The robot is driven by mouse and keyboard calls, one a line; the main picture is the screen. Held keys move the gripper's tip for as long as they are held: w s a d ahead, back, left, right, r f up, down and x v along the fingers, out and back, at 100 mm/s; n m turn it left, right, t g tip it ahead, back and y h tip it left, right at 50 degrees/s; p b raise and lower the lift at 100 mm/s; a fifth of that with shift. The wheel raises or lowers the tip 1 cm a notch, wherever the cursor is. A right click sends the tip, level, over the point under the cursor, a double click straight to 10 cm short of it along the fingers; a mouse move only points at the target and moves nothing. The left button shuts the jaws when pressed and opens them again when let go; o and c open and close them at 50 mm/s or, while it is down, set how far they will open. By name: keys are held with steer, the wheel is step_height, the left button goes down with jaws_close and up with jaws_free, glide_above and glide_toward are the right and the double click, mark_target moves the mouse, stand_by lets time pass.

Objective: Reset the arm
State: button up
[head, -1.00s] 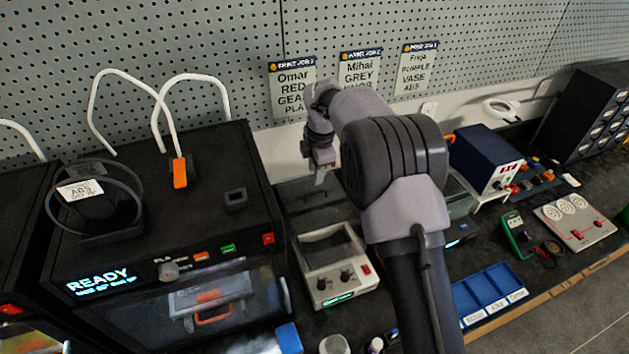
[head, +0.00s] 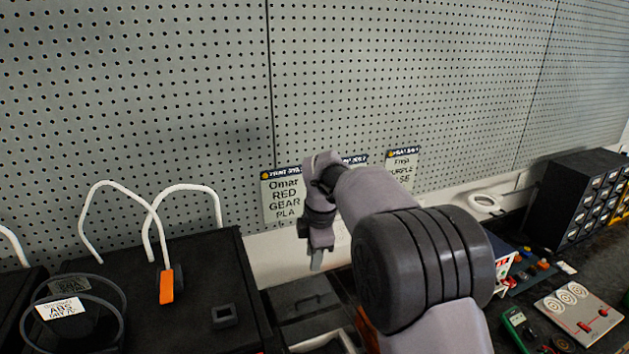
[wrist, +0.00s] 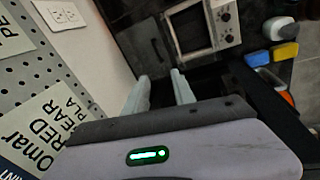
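My arm (head: 420,265) reaches up in front of the bench, bent over at the wrist. My gripper (head: 317,262) hangs fingers-down beside the pegboard wall, above the back of the bench. In the wrist view my gripper (wrist: 159,76) shows two pale fingers apart with a gap between them and nothing held. The fingers point toward the wall edge and the dark bench top.
A black printer (head: 205,270) with an orange-tipped white tube stands to the left, a spool (head: 70,310) on it. Job sheets (head: 283,198) hang behind my gripper. A black drawer cabinet (head: 580,200) stands right. A white-framed device (wrist: 190,28) sits below.

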steer(key=s+d+r+m+t+b, duration=0.1)
steer(key=s+d+r+m+b, duration=0.1)
steer(key=s+d+m+b, duration=0.5)
steer(key=s+d+r+m+t, duration=0.15)
steer(key=s+m, duration=0.35)
steer(key=s, duration=0.5)
steer(key=s+d+f+m+b, duration=0.1)
steer(key=s+f+m+b, duration=0.1)
steer(key=s, duration=0.4)
steer(key=s+f+m+b, duration=0.2)
steer(key=s+f+m, duration=0.2)
steer(key=s+m, duration=0.2)
steer(key=s+d+f+m+t+y+b, duration=0.1)
steer(key=s+f+m+b, duration=0.1)
steer(key=s+m, duration=0.3)
steer(key=shift+s+d+f, duration=0.3)
steer(key=shift+s+f, duration=0.25)
steer(key=shift+s, duration=0.6)
